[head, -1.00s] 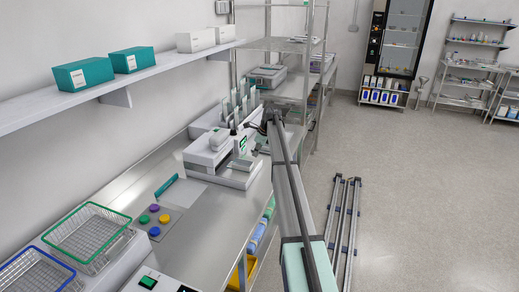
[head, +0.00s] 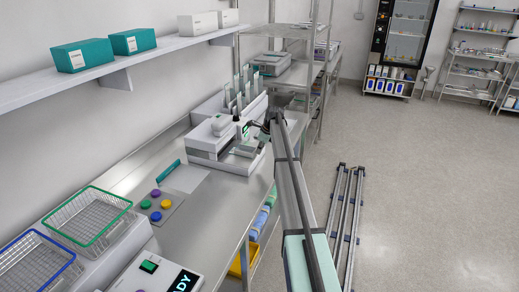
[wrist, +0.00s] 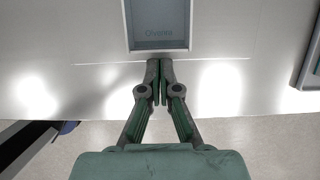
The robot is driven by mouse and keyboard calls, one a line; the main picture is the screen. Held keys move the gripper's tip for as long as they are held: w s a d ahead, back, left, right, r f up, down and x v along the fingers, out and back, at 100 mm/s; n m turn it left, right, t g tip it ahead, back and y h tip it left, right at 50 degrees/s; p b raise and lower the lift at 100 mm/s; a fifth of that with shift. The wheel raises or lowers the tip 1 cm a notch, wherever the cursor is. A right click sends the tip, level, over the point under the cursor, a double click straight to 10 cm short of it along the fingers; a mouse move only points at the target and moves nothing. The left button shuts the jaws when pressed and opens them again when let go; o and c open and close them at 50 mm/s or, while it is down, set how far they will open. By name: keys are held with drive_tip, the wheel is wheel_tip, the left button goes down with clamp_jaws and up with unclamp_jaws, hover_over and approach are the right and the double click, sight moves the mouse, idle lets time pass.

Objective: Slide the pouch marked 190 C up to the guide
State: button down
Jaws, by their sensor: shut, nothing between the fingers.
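In the wrist view my gripper (wrist: 160,66) is shut and empty, its fingertips at the near edge of a flat grey rectangle with a pale border (wrist: 158,38). This looks like a pouch, but I cannot read its faint lettering or make out a 190 C mark. Whether the tips touch it is unclear. In the head view my gripper (head: 256,129) is small and partly hidden by my arm, beside a white bench machine (head: 209,140) with a small green display. I cannot make out the pouch or the guide clearly there.
A steel bench (head: 205,210) runs along the wall. Coloured discs (head: 156,203) and wire baskets (head: 93,215) stand nearer. Upright panels (head: 240,92) rise behind the machine. In the wrist view a dark-edged object (wrist: 310,65) is at the right, and the bench's front edge is close.

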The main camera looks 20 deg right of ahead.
sight(247, 149)
drive_tip(key=shift+w+a, duration=0.15)
idle(0.3)
drive_tip(key=shift+w+a+p, duration=0.3)
drive_tip(key=shift+w+a, duration=1.8)
drive_tip(key=shift+w, duration=0.05)
drive_tip(key=shift+s+d+r+p, duration=0.3)
drive_tip(key=shift+s+d+r, duration=0.1)
drive_tip(key=shift+r, duration=0.3)
drive_tip(key=shift+s+d+r+p, duration=0.3)
drive_tip(key=shift+s+r+p, duration=0.05)
drive_tip(key=shift+r, duration=0.3)
drive_tip(key=shift+s+d+r+p, duration=0.3)
drive_tip(key=shift+s+d+r, duration=0.1)
drive_tip(key=shift+r, duration=0.3)
drive_tip(key=shift+f, duration=0.1)
